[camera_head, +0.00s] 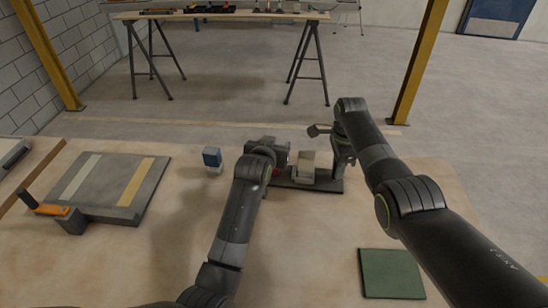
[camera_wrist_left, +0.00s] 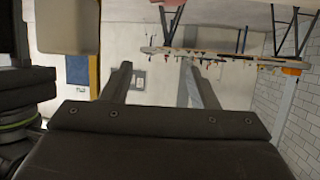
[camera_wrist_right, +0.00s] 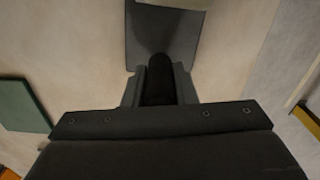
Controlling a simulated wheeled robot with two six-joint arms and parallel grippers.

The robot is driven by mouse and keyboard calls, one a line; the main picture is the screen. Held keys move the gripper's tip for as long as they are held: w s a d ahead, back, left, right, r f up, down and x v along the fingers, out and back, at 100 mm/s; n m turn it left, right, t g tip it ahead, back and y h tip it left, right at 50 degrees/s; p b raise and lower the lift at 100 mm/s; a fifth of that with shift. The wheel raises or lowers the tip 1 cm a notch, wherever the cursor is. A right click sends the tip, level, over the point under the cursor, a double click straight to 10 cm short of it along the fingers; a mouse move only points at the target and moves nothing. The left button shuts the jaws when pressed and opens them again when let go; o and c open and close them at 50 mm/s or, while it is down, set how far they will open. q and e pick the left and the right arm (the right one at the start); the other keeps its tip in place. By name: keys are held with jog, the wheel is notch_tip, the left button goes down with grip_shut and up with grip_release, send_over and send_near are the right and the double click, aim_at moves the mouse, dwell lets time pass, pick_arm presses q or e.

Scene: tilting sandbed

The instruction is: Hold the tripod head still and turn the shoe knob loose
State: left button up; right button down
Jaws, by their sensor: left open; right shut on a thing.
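A pale block (camera_head: 306,165) stands on a dark base plate (camera_head: 322,185) in the middle of the bench; I cannot tell it surely as the tripod head. My right gripper (camera_head: 344,160) is at the plate's right end. In the right wrist view its fingers are shut on a dark rod (camera_wrist_right: 159,82), with the dark plate (camera_wrist_right: 150,35) beyond. My left gripper (camera_head: 270,147) is left of the block, open, with nothing between its fingers (camera_wrist_left: 155,85). The block also shows at the upper left of the left wrist view (camera_wrist_left: 66,25). I cannot make out the shoe knob clearly.
A grey board with pale and yellow strips (camera_head: 108,188) lies at left, beside an orange-handled tool (camera_head: 52,210). A green mat (camera_head: 391,273) lies at front right. The bench front centre is bare.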

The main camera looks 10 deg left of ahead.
pick_arm(q)
jog(key=shift+r, duration=1.15)
